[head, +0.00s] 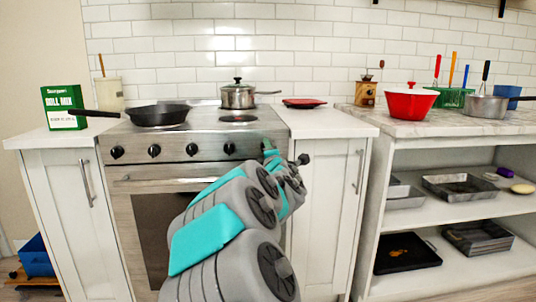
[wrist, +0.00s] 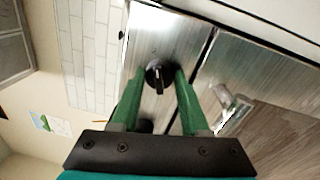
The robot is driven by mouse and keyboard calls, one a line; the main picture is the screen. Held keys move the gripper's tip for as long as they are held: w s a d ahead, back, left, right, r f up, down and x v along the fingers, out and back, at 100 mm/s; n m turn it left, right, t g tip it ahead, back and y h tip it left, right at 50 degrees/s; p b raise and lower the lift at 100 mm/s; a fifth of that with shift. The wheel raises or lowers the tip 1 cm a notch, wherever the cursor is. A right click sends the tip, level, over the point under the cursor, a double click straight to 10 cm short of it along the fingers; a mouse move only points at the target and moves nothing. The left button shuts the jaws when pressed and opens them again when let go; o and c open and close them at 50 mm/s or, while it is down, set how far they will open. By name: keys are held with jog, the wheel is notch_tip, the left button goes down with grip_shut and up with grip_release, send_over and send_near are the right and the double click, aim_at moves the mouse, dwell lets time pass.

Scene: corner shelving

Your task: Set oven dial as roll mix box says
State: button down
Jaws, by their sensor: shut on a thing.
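The green roll mix box (head: 58,105) stands on the left counter. My gripper (head: 268,148) is at the right end of that row. In the wrist view my gripper (wrist: 160,80) has its green fingers on both sides of a black dial (wrist: 157,70), shut on it. A pale mark shows on this dial. The dial is hidden in the head view.
The oven door handle (head: 165,181) runs just below the dials. A black frying pan (head: 158,115) and a steel pot (head: 238,96) stand on the stovetop. A red trivet (head: 304,103) lies on the right counter.

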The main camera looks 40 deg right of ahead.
jog(key=m+b, duration=0.2)
jog(key=m, duration=0.4)
jog(key=shift+f+h, duration=0.2)
jog(key=shift+h, duration=0.2)
jog(key=m+b, duration=0.2)
jog(key=m, duration=0.2)
jog(key=shift+a+m+g, duration=0.15)
jog(key=shift+m+g, duration=0.15)
jog(key=shift+m, duration=0.1)
jog(key=m+b, duration=0.2)
jog(key=m, duration=0.1)
jog(key=shift+m, duration=0.4)
jog(key=m, duration=0.3)
jog(key=shift+w+r+m+g+h+b, duration=0.1)
jog(key=shift+r+m+g+h+b, duration=0.05)
jog(key=shift+m+g+h+b, duration=0.2)
jog(key=m+p, duration=0.1)
jog(key=m, duration=0.5)
jog(key=shift+a+r, duration=0.1)
jog(key=shift+r, duration=0.05)
jog(key=shift+m+g+p, duration=0.25)
jog(key=shift+m+p, duration=0.75)
jog(key=shift+m, duration=1.35)
jog(key=shift+c, duration=2)
grip_release()
